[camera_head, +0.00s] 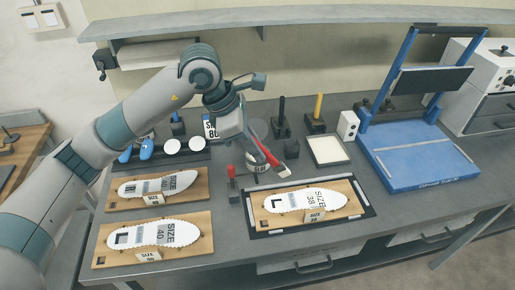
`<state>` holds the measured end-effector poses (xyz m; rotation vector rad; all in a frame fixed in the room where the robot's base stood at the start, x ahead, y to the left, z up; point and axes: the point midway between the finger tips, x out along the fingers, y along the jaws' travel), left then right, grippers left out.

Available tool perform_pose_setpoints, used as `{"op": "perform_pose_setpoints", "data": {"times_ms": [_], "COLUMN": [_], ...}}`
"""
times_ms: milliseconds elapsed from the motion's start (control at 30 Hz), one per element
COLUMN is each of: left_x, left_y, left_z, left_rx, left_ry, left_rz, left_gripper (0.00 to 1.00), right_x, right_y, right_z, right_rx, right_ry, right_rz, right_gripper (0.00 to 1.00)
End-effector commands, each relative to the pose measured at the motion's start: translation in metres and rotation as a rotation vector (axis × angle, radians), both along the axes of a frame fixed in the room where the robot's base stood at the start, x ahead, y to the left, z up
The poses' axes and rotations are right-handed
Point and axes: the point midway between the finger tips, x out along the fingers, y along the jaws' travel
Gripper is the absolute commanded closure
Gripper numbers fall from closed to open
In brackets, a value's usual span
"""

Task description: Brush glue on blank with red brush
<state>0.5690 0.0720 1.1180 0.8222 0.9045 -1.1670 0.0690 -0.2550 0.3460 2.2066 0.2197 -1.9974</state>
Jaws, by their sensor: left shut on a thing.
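My left gripper (254,147) comes in from the upper left and is shut on the red brush (268,157). The brush slants down to the right, and its pale tip (283,172) is just behind the board with the white size 38 blank (285,203). The tip looks apart from that blank. This blank lies flat on a wooden board in a black frame (364,207), with a small size block at its front edge. Glue on it cannot be made out. My right gripper is not in view.
Two more boards with white blanks lie at left, size 40 (165,236) in front and another (165,186) behind. A small red-handled item (231,172) stands beside the frame. Behind are a white tray (327,150), upright black and yellow handles, and a blue press (420,160) at right.

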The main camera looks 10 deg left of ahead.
Motion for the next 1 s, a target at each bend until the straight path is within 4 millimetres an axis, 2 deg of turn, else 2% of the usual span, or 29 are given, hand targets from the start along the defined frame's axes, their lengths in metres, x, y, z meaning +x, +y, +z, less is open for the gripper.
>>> {"op": "perform_pose_setpoints", "data": {"times_ms": [567,1000], "left_x": [0.001,0.001], "left_y": [0.001,0.001], "left_z": [-0.003,-0.037], "left_rx": [0.0,-0.001], "left_ry": [-0.003,-0.001], "left_rz": [0.007,0.007], "left_gripper": [1.0,1.0], "right_x": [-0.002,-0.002], "right_y": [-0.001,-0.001], "right_z": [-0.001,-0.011], "right_rx": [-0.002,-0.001], "right_ry": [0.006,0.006], "right_rz": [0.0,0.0], "right_gripper": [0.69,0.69]}}
